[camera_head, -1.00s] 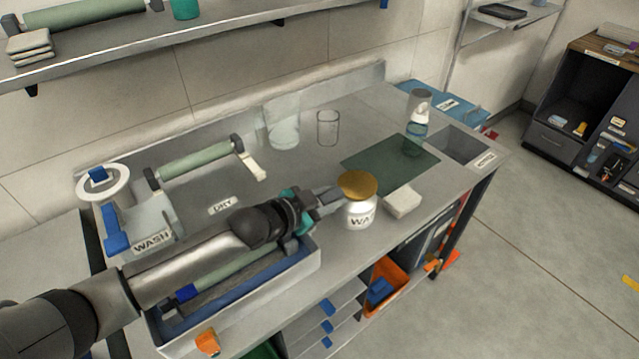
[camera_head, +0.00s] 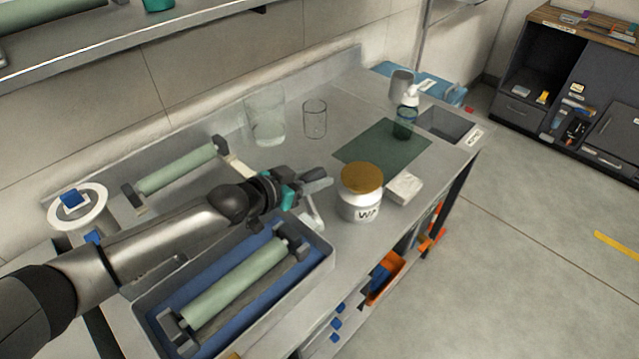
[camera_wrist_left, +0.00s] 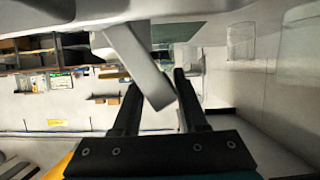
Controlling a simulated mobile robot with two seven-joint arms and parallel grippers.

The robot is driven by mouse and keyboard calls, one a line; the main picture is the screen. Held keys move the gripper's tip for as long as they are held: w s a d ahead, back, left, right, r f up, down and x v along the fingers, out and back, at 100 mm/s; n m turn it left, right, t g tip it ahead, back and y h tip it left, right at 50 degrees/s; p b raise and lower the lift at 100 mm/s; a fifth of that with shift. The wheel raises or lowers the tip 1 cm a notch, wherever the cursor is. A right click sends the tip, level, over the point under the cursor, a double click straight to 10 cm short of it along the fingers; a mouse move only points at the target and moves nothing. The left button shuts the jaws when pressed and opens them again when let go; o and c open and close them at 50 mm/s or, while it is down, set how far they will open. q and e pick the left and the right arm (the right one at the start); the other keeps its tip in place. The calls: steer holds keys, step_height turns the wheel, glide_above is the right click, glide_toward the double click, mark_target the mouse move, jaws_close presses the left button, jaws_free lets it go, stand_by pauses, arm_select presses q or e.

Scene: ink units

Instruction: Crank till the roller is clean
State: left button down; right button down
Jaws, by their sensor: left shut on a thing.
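A pale green roller (camera_head: 228,284) lies in a blue-lined grey tray (camera_head: 322,262) at the front left of the bench. A light grey crank (camera_head: 313,212) rises near the tray's far right end, partly hidden by my arm. My left gripper (camera_head: 316,180) is shut on the crank's handle, just left of the white jar. In the left wrist view a grey bar (camera_wrist_left: 140,62) slants between the fingers (camera_wrist_left: 155,85). No ink shows clearly on the roller. My right gripper is out of view.
A white jar (camera_head: 360,205) with a golden lid and a white block (camera_head: 404,188) stand just right of the gripper. A second green roller (camera_head: 178,170) is behind my arm. Glass beakers (camera_head: 266,115) and a dark green mat (camera_head: 383,145) are farther back.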

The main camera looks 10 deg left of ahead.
arm_select(q)
steer(key=shift+w+a+f+b, duration=0.4)
steer(key=shift+a+f+b, duration=0.1)
steer(key=shift+a, duration=0.15)
steer(key=c, duration=0.8)
jaws_free()
steer(key=shift+o, duration=1)
steer(key=shift+d, duration=0.1)
steer(key=shift+s, duration=0.1)
steer(key=p+v, duration=0.2)
steer(key=v, duration=1.3)
steer(key=shift+r+p, duration=0.2)
steer(key=shift+p, duration=0.2)
